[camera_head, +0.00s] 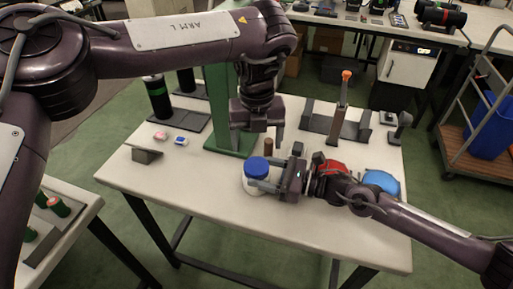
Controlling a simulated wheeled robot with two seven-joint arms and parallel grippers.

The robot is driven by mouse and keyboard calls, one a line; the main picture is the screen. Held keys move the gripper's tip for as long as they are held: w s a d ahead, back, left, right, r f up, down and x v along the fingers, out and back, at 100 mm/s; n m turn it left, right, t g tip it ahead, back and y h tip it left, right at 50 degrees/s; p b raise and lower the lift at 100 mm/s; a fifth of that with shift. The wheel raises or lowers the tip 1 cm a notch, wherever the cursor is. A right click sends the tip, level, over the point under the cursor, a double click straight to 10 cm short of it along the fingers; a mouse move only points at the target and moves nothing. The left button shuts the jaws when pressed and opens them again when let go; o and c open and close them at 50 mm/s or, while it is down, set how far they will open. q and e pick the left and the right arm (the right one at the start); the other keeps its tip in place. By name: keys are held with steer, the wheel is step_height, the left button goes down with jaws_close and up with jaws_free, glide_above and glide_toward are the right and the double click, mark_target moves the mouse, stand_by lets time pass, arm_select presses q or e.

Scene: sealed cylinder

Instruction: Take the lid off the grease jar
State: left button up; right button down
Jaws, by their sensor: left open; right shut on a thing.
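The grease jar (254,186) is a pale round jar standing upright on the white table. Its blue lid (257,167) sits on top of it. My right gripper (265,178) comes in from the right and is shut on the jar's side, just under the lid. My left gripper (257,141) points down, open and empty, above and behind the jar, apart from the lid. The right fingers hide part of the jar's right side.
A green column (222,105) stands behind the jar. A grey stand with an orange-tipped post (340,115) is at the back right. A red item (330,167) and a blue item (381,181) lie near my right arm. The table's front left is clear.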

mark_target(257, 165)
arm_select(q)
steer(key=shift+r, duration=0.25)
steer(key=shift+f, duration=3.85)
steer(key=c, duration=1.1)
steer(key=shift+o, duration=0.2)
steer(key=n, duration=0.2)
steer(key=shift+n, duration=0.3)
steer(key=shift+r, duration=0.1)
steer(key=shift+r, duration=1)
